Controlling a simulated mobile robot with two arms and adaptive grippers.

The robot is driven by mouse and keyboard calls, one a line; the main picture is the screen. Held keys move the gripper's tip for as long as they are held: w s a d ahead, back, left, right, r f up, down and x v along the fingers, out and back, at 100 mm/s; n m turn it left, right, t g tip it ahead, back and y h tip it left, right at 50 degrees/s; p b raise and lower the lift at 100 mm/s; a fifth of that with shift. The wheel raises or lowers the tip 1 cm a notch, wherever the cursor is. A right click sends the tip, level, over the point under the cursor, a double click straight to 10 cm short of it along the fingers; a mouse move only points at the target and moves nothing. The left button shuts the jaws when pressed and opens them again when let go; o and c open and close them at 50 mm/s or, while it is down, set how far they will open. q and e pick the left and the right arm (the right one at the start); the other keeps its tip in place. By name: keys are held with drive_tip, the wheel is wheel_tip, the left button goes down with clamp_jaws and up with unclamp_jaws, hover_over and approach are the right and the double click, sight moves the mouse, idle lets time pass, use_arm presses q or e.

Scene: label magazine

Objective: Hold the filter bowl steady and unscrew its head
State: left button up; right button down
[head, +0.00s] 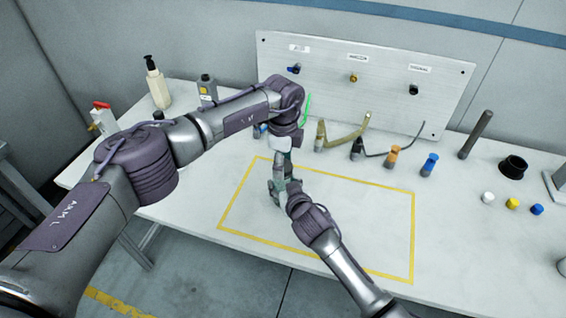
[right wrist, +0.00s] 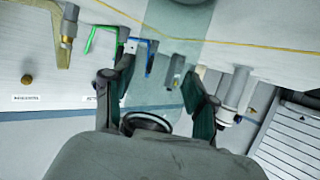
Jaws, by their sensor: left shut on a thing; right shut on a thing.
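The filter bowl (right wrist: 172,80) is a clear, pale-green body between the two dark fingers of my right gripper (right wrist: 160,100) in the right wrist view. My right gripper also shows in the head view (head: 279,188), low over the back left of the yellow-taped area, shut on the bowl. My left gripper (head: 283,158) points down from above, directly over the right one, and is shut. The filter head between them is mostly hidden by the grippers, so its thread and contact cannot be made out.
A metal panel (head: 365,60) with labelled ports stands behind. Several coloured fittings and hoses, such as the orange one (head: 393,156), line its foot. A black cup (head: 513,167) and small caps lie right; a pump bottle (head: 157,84) stands left. The taped rectangle's right part is clear.

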use_arm(q)
drive_tip(key=shift+r, duration=0.25)
idle(0.4)
drive_tip(key=shift+r, duration=0.85)
drive_tip(key=shift+r, duration=2)
use_arm(e)
drive_tip(key=shift+c, duration=1.3)
unclamp_jaws()
drive_tip(key=shift+s, duration=0.1)
